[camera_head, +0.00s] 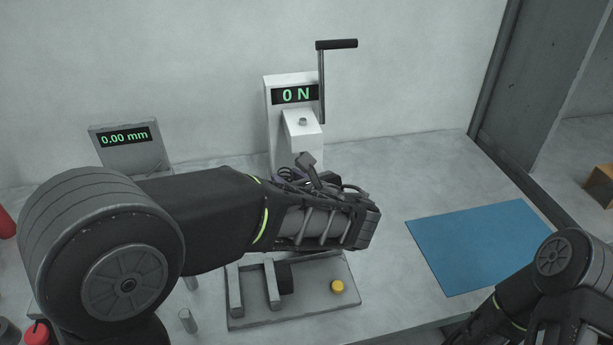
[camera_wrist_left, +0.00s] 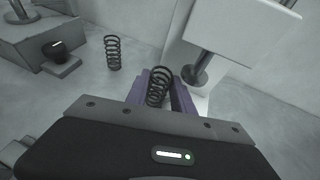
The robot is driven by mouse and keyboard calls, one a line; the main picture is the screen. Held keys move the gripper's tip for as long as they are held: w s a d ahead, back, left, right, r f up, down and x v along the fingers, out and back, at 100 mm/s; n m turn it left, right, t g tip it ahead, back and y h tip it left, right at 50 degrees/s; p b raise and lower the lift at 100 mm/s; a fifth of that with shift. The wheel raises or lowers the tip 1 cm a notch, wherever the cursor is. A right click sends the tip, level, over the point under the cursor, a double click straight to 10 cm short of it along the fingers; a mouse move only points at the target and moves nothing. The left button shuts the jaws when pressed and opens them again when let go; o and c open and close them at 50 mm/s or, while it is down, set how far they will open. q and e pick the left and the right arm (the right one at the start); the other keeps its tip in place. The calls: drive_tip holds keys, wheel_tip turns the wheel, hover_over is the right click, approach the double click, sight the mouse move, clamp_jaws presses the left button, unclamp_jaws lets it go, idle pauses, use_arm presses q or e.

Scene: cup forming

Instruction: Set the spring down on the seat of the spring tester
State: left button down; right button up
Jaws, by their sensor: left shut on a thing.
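The spring tester (camera_head: 291,118) is a white stand with a "0 N" display and a crank on its right. Its head and round dark press foot (camera_wrist_left: 195,76) show in the left wrist view. My forearm and wrist hide its lower part in the head view, and I cannot make out the seat clearly. My left gripper (camera_wrist_left: 160,92) has purple fingers shut on a dark coil spring (camera_wrist_left: 158,84), slightly tilted, just left of the press foot in the wrist view. Whether the spring touches anything below is hidden. My right gripper is out of view.
Another dark spring (camera_wrist_left: 112,52) stands upright on the bench. A gauge (camera_head: 125,138) reading "0.00 mm" stands left of the tester. A grey fixture (camera_head: 318,311) with a yellow button (camera_head: 337,286) lies in front. A blue mat (camera_head: 480,245) lies clear at right.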

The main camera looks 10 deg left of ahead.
use_arm(q)
drive_tip(key=w+d, duration=0.1)
drive_tip(key=d, duration=0.1)
drive_tip(key=w+d, duration=0.1)
drive_tip(key=shift+w+d, duration=0.1)
drive_tip(key=shift+d, duration=0.25)
drive_tip(key=shift+a+f, duration=0.15)
drive_tip(key=shift+f, duration=0.15)
drive_tip(key=shift+f, duration=0.15)
drive_tip(key=c, duration=1.1)
unclamp_jaws()
drive_tip(key=shift+r, duration=0.25)
drive_tip(key=p+v, duration=0.1)
drive_tip(key=v, duration=1.1)
drive_tip(key=shift+f, duration=0.1)
